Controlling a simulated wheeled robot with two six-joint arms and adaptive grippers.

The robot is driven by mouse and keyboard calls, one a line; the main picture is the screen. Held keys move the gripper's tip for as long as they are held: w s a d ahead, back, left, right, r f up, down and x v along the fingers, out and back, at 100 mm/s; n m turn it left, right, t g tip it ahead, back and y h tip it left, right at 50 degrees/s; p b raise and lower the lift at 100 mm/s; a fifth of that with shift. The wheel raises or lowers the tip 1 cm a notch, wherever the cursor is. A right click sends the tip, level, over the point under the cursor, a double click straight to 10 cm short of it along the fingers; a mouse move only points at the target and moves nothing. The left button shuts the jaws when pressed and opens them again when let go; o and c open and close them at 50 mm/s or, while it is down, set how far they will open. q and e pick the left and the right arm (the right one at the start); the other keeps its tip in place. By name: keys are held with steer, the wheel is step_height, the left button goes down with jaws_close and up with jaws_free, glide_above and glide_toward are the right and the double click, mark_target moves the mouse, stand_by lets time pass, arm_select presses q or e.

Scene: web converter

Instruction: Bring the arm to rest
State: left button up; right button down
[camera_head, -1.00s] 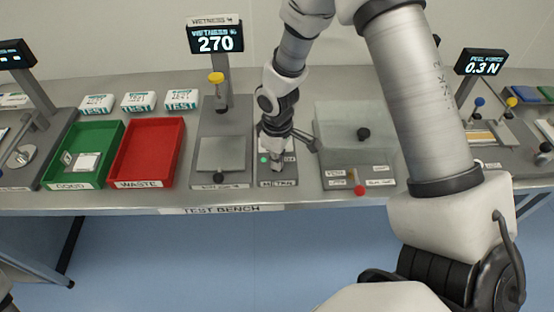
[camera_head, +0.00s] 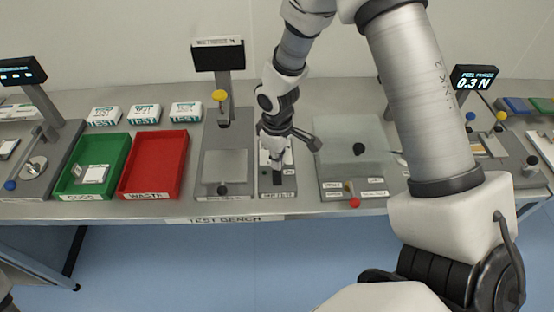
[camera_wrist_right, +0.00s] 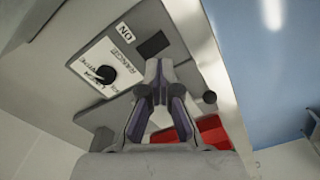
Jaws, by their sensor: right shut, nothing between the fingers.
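My right gripper (camera_head: 277,162) points down over a narrow labelled control panel (camera_head: 278,190) on the test bench. Its fingers are shut with nothing between them. In the right wrist view the fingertips (camera_wrist_right: 158,68) are just beside a dark rectangle (camera_wrist_right: 154,44) marked ON. Whether they touch the panel I cannot tell. A black knob (camera_wrist_right: 105,74) on a white dial shows to the left of them. My left gripper is not in view.
A red bin (camera_head: 153,193) and a green bin (camera_head: 67,188) stand left of a grey plate device (camera_head: 226,165), whose display (camera_head: 218,56) is dark. Another display (camera_head: 475,79) reads 0.3 N.

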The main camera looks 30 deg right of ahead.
steer(key=shift+r, duration=0.4)
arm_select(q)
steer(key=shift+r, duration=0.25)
arm_select(e)
steer(key=shift+f, duration=0.1)
